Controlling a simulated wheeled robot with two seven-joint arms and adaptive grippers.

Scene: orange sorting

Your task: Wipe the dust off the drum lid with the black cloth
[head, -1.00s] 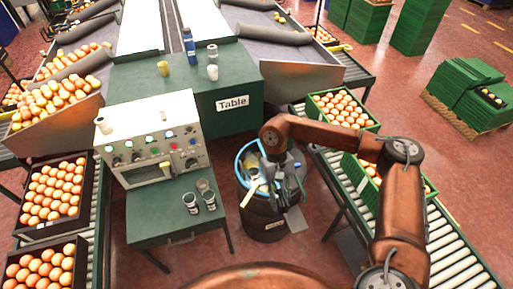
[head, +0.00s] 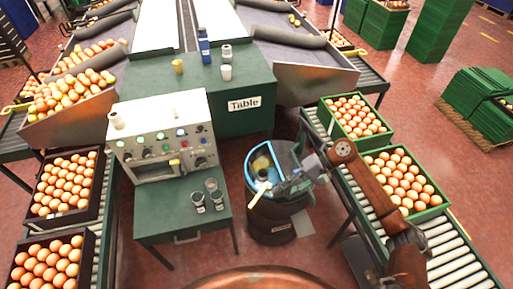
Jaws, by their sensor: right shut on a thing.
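The drum (head: 265,226) stands on the floor in the middle, with a curved blue rim around an opening at its left. Its dark lid (head: 287,158) covers the far right part of the top. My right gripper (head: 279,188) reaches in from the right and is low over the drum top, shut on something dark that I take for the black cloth. The cloth's outline is hard to make out against the dark drum, and I cannot see dust at this size. A pale handle-like thing (head: 259,194) sticks out over the drum's near left rim. My left gripper is not in view.
A green table (head: 245,122) stands behind the drum. A control panel (head: 150,170) and small green stand (head: 160,222) with several cups are at left. Green crates of oranges (head: 440,203) sit on the right roller conveyor (head: 445,240), close to my right arm.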

